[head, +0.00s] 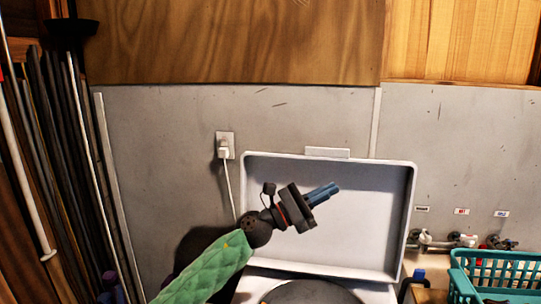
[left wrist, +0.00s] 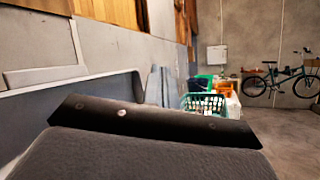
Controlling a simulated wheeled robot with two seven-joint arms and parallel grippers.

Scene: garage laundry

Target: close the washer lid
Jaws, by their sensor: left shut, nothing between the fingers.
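The washer lid (head: 345,245) stands open and upright against the grey wall at the back of the washer. The washer's dark round opening (head: 310,293) shows below it at the bottom edge. My left gripper (head: 333,189) is in front of the lid's inner face, near its middle, with blue fingers shut and empty, pointing to the right and slightly up. I cannot tell whether it touches the lid. My right gripper is not in view.
A teal basket (head: 495,275) stands right of the washer, below several wall taps (head: 465,240). An outlet with a plug (head: 225,147) is on the wall to the left. Long poles (head: 60,150) lean at far left. The left wrist view shows a bicycle (left wrist: 285,80) far off.

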